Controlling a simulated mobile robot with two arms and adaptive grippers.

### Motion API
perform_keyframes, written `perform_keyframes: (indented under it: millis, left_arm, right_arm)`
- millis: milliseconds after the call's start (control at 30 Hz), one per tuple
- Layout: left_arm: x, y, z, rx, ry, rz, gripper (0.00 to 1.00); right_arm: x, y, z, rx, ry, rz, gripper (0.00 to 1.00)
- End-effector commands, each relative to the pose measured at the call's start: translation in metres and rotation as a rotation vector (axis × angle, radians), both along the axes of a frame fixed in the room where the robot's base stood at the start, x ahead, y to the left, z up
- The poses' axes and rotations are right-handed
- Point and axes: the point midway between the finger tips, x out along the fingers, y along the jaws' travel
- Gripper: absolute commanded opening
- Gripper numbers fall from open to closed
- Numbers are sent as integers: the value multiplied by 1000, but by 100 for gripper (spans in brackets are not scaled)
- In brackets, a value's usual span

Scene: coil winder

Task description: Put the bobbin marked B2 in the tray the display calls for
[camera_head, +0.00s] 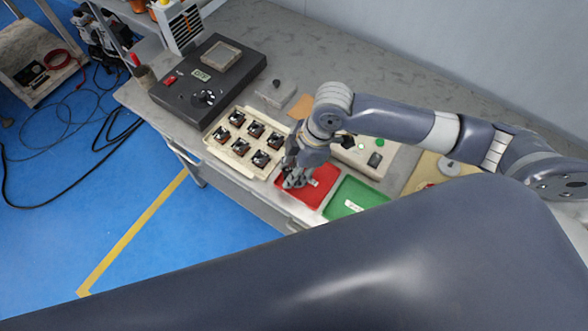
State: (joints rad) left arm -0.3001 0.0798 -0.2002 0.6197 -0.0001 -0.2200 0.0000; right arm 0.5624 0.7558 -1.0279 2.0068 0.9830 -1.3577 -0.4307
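Several dark bobbins with copper-coloured parts stand in a cream rack (238,164) on the bench; their marks are too small to read. A red tray (323,182) and a green tray (343,190) with a white label lie to the right of the rack. My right gripper (293,184) points down at the left part of the red tray, beside the rack. Its fingers are small and dark, so I cannot tell whether they are open or hold a bobbin. My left gripper is not in view.
A black unit (235,82) with a pale panel, a red switch and a knob stands at the bench's left; the panel's content is unreadable. A grey box with a green light (364,146) stands behind the trays. My large arm link covers the foreground.

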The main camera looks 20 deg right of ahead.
Motion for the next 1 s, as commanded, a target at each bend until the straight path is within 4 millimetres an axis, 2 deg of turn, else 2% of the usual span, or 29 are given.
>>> perform_keyframes:
  millis: [167,400,767,800,867,1000]
  left_arm:
    - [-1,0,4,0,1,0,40]
    - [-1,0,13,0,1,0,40]
    - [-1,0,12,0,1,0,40]
    - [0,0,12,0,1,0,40]
    - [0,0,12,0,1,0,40]
    - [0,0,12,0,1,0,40]
  right_arm:
    - [9,-3,-4,2,1,-1,6]
    - [8,-3,-33,0,1,0,6]
    - [8,-3,-39,1,-1,0,6]
    - [9,-3,-38,1,-1,1,38]
    - [9,-3,-38,1,-1,1,51]
    - [8,-3,-38,1,-1,0,51]
